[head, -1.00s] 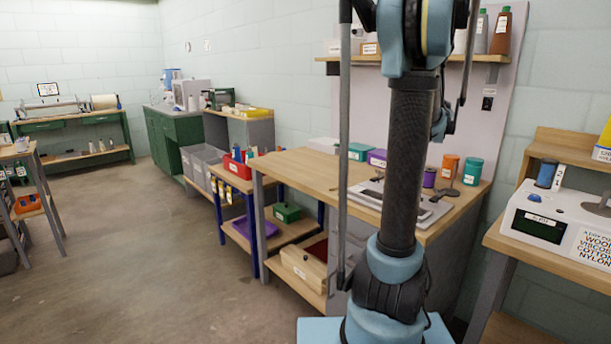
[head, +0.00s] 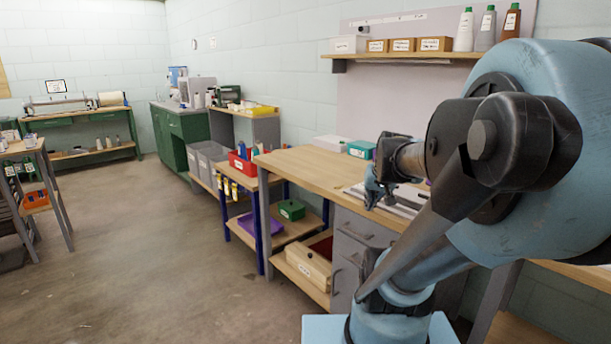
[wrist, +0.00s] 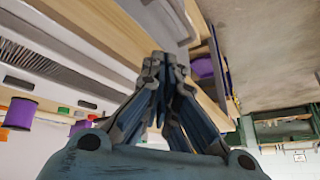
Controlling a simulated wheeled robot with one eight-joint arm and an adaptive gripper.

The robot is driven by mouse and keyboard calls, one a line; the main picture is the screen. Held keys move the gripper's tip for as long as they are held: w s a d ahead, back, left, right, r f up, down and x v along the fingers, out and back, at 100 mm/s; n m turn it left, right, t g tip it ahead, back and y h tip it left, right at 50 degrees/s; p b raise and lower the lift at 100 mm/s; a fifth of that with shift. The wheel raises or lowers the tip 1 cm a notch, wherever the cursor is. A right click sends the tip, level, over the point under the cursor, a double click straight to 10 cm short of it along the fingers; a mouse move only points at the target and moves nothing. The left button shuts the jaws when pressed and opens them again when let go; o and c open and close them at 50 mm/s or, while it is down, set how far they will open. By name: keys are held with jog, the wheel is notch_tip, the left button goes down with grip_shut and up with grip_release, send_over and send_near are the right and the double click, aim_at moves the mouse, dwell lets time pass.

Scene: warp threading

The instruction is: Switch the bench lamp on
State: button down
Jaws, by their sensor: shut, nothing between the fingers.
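My gripper (head: 372,196) hangs above the front edge of the wooden bench (head: 300,165) in the head view. In the wrist view its fingers (wrist: 166,62) meet at the tips, shut and empty. The wrist view is tilted and shows the bench edge (wrist: 110,40) behind the fingers. I cannot make out a bench lamp or its switch in either view now. My arm hides the right part of the bench and much of the panel behind it in the head view.
A shelf (head: 400,56) with boxes and bottles hangs above the bench. A teal box (head: 361,149) and a white box (head: 332,145) stand at the bench's back. Purple spools (wrist: 20,114) show in the wrist view. The floor (head: 150,250) at left is clear.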

jog(key=s+f+g, duration=0.2)
jog(key=s+f, duration=0.2)
jog(key=s, duration=0.3)
jog(key=s+a+f+n+g, duration=0.1)
jog(key=s+f+g, duration=0.1)
jog(key=s+f, duration=0.2)
jog(key=s, duration=0.3)
jog(key=shift+s+h, duration=0.3)
jog(key=shift+s, duration=0.05)
jog(key=shift+f, duration=0.1)
